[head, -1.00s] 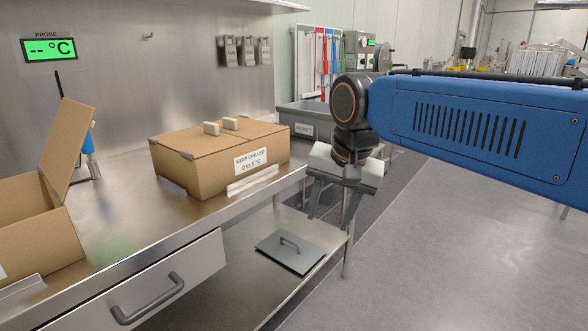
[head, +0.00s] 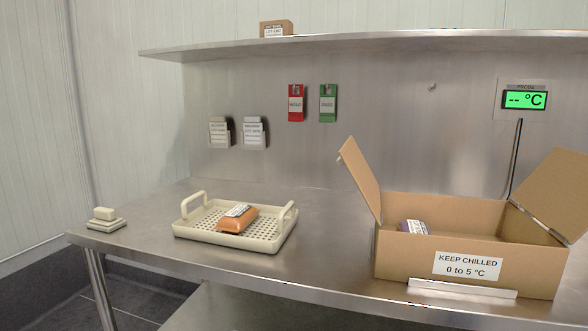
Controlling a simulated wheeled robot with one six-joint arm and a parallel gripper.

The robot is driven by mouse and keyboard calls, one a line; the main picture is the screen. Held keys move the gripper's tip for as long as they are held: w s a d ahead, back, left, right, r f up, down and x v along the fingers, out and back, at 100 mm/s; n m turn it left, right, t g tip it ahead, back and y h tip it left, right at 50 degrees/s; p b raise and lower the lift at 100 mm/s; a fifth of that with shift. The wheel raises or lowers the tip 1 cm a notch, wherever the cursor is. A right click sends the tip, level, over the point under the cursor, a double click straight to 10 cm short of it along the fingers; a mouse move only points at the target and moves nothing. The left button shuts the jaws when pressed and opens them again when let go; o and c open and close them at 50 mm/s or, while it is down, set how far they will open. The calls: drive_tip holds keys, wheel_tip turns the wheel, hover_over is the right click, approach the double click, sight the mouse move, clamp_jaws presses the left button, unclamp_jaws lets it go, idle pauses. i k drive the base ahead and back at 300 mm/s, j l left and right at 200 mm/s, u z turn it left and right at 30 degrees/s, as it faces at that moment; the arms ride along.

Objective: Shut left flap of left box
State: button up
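The left box (head: 400,262) is an open brown carton on the steel bench at the right of the head view. Its front label reads "KEEP CHILLED 0 to 5 °C". Its left flap (head: 361,180) stands up and leans outward to the left. Its right flap (head: 555,190) is also raised and leans outward to the right. A purple package with a white label (head: 415,227) shows inside near the left end; the box floor is hidden by the front wall. My gripper is not in view.
A cream perforated tray (head: 284,232) holding an orange package (head: 238,219) stands left of the box, with clear bench between. A cream block (head: 106,219) lies at the left end. A shelf (head: 370,43) overhangs the back. A probe display (head: 526,99) hangs behind the box.

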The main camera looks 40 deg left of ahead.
sight(351, 156)
drive_tip(key=j+u, duration=0.4)
drive_tip(key=j, duration=1.7)
drive_tip(key=k+l, duration=0.1)
drive_tip(key=l, duration=0.4)
